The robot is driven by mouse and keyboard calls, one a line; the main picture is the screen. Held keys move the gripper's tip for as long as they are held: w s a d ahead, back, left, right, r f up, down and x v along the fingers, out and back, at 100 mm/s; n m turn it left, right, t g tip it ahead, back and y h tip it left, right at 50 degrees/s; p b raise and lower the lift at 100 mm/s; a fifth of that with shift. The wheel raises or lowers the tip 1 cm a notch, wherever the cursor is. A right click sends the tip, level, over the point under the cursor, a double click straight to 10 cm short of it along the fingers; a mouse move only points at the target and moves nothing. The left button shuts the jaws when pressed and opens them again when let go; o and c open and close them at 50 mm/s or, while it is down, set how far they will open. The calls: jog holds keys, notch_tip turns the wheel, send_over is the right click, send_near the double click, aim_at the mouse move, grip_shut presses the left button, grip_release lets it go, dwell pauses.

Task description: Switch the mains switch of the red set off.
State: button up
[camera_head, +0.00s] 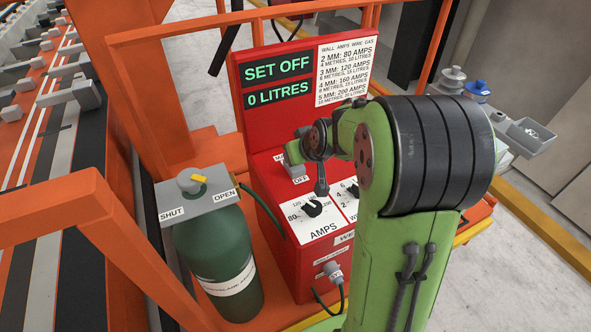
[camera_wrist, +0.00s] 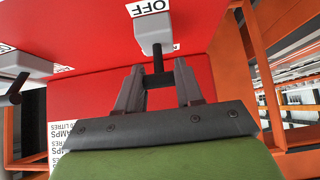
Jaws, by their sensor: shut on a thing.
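The red set (camera_head: 268,206) stands on an orange frame; its display (camera_head: 278,80) reads SET OFF and 0 LITRES. The mains switch shows in the wrist view as a grey body (camera_wrist: 153,32) with a black lever (camera_wrist: 158,62). An OFF label (camera_wrist: 148,7) sits beside it, on the side away from my gripper. My gripper (camera_wrist: 158,78) has its fingers on either side of the lever's end and is shut on it. In the head view an OFF label (camera_head: 300,179) shows on the set's top; my arm hides much of the switch and the gripper.
A second grey switch (camera_wrist: 22,66) with a black lever is at left in the wrist view. An AMPS dial (camera_head: 312,208) sits on the front. A green gas cylinder (camera_head: 217,260) stands left of the set. Orange rails (camera_head: 80,212) and a rear bar (camera_head: 185,25) surround it.

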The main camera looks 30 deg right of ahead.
jog(key=shift+s+f+t+b, duration=0.45)
jog(key=shift+t+b, duration=0.45)
jog(key=shift+b, duration=1.25)
jog(key=shift+r, duration=0.1)
jog(key=shift+r+b, duration=0.1)
jog(key=shift+b, duration=0.35)
jog(key=o, duration=1)
jog(key=shift+o, duration=0.2)
jog(key=shift+s+r, duration=0.1)
jog(key=p+v, duration=0.3)
jog(key=v, duration=1.2)
jog(key=shift+s, duration=0.4)
jog(key=shift+a, duration=0.1)
